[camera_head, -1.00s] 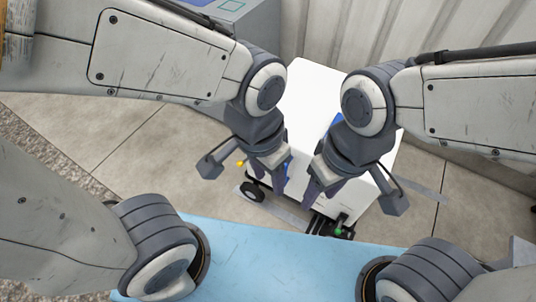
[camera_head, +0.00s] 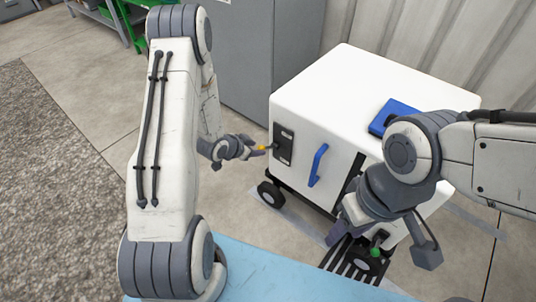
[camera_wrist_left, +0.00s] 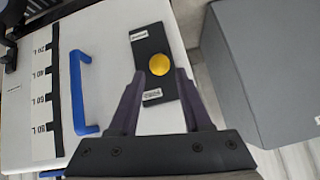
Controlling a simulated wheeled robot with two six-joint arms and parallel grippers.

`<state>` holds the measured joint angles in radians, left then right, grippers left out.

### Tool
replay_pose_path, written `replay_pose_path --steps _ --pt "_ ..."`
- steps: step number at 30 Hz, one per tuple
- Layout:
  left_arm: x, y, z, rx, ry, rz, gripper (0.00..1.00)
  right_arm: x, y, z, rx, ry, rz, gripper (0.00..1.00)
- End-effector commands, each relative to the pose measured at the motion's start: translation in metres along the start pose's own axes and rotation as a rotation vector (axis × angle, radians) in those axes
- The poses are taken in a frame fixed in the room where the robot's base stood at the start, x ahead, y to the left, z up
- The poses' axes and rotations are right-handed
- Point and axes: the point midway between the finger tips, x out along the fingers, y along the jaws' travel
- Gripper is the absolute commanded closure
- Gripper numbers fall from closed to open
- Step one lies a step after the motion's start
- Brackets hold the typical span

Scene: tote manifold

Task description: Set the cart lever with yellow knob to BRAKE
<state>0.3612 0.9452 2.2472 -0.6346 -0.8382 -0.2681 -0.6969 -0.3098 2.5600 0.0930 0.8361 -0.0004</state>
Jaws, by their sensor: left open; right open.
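The yellow knob (camera_head: 262,149) is on the end of a lever that sticks out from a dark plate (camera_head: 284,145) on the front of the white cart (camera_head: 350,85). In the left wrist view the yellow knob (camera_wrist_left: 160,64) appears between my fingertips, in front of the dark plate (camera_wrist_left: 148,42). Two small labels on the plate are too small to read. My left gripper (camera_head: 250,151) is open at the knob; contact cannot be told. My right gripper (camera_head: 338,232) is open and empty, low in front of the cart.
A blue handle (camera_head: 317,165) stands right of the plate. A green knob (camera_head: 377,251) sits low near my right gripper. A blue item (camera_head: 393,116) lies on the cart top. A grey cabinet (camera_head: 262,55) stands behind. Open floor lies to the left.

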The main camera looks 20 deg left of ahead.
Motion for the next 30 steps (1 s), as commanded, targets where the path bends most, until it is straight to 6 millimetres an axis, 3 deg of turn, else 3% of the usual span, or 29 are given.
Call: replay_pose_path --steps 15,21,29,30 --pt "0.086 0.001 0.0 0.002 0.002 0.0 0.52 0.021 0.002 0.001 0.0 0.0 0.0 0.5" --pt "0.1 0.001 -0.001 0.0 0.001 0.0 0.52 0.024 0.002 0.001 0.0 0.0 0.0 0.5" --pt "0.1 0.0 -0.001 0.0 0.001 0.0 0.52 0.024 0.002 0.001 0.0 0.0 0.0 0.5" --pt "0.1 0.0 -0.001 0.0 0.001 0.0 0.59 0.024 0.002 0.001 0.0 0.0 0.0 0.5"
